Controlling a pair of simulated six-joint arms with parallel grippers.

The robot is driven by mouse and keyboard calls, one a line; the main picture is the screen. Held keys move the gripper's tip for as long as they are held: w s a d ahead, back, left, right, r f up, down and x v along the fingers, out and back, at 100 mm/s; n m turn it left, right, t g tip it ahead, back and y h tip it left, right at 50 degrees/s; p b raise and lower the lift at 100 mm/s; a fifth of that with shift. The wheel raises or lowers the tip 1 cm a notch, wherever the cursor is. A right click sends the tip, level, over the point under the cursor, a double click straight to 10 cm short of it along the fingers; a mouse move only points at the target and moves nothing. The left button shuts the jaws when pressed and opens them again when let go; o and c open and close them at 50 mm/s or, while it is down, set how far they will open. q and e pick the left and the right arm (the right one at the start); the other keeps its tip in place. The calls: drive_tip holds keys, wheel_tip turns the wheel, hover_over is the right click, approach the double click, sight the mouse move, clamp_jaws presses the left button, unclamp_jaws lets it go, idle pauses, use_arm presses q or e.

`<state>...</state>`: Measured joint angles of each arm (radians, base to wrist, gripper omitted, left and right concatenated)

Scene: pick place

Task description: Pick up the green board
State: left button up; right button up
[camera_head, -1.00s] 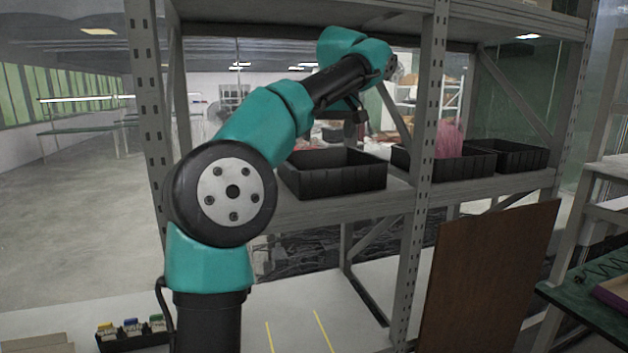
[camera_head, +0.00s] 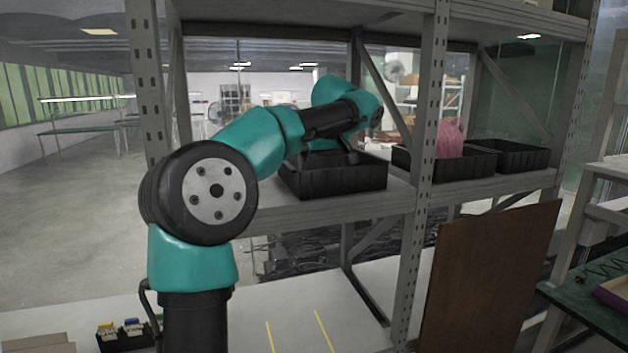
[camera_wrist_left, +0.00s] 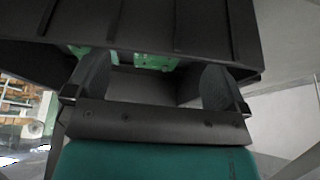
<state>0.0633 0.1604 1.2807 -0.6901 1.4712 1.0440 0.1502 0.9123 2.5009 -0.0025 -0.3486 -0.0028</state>
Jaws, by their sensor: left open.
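A green board (camera_wrist_left: 155,62) shows in part in the left wrist view, inside a black bin (camera_wrist_left: 150,25); a second patch of green lies left of it, and I cannot tell whether it is the same board. My left gripper (camera_wrist_left: 155,66) is open, its two dark fingers apart on either side of the green board, with nothing between them. In the head view the left gripper (camera_head: 345,157) points down into the black bin (camera_head: 335,182) on the shelf; the bin's front wall hides the green board there. My right gripper is not in view.
A brown panel (camera_head: 485,275) leans at the lower right.

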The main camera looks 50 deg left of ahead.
use_arm(q)
drive_tip(key=x, duration=0.4)
drive_tip(key=shift+s+a+f, duration=0.1)
drive_tip(key=shift+a+f, duration=0.1)
drive_tip(key=shift+f, duration=0.35)
drive_tip(key=shift+f, duration=0.1)
drive_tip(key=shift+c, duration=0.3)
drive_tip(key=shift+f, duration=0.15)
drive_tip(key=c, duration=0.8)
drive_tip(key=shift+c, duration=0.2)
drive_tip(key=shift+w+r, duration=0.3)
drive_tip(key=shift+r, duration=0.4)
drive_tip(key=r, duration=0.9)
drive_tip(key=shift+s+r, duration=0.1)
drive_tip(key=shift+s, duration=0.1)
